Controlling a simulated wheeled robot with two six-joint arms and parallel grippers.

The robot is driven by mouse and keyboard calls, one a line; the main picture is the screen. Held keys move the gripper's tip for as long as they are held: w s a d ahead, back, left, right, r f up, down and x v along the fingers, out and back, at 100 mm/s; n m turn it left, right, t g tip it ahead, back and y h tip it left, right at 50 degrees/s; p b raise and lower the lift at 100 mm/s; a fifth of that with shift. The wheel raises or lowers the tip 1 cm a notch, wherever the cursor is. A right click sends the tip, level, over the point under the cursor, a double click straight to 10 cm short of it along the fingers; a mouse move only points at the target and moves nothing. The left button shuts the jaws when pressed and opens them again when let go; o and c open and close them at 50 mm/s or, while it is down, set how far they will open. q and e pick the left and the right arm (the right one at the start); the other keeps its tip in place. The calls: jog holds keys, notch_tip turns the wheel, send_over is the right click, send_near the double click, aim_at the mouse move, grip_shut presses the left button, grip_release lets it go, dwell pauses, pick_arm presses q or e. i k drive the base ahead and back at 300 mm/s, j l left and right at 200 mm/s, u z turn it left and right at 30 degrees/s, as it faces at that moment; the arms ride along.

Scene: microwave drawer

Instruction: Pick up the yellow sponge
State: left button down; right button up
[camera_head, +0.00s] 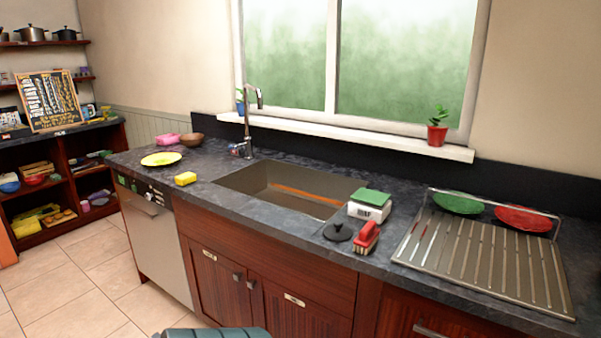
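The yellow sponge (186,178) is a small block lying on the dark stone counter (240,210), left of the sink and near the counter's front edge. It is fully visible and nothing covers it. A yellow-green plate (161,158) lies just behind and left of it, apart from it. Neither of my grippers is in view.
The sink (240,182) with its tall tap (249,130) is right of the sponge. A green-topped white box (369,204), black lid (338,232), red brush (367,238) and drying rack (480,250) are farther right. Pink (166,139) and brown (192,140) bowls stand behind.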

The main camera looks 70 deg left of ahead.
aim_at(183, 179)
jog(key=u, duration=2.9)
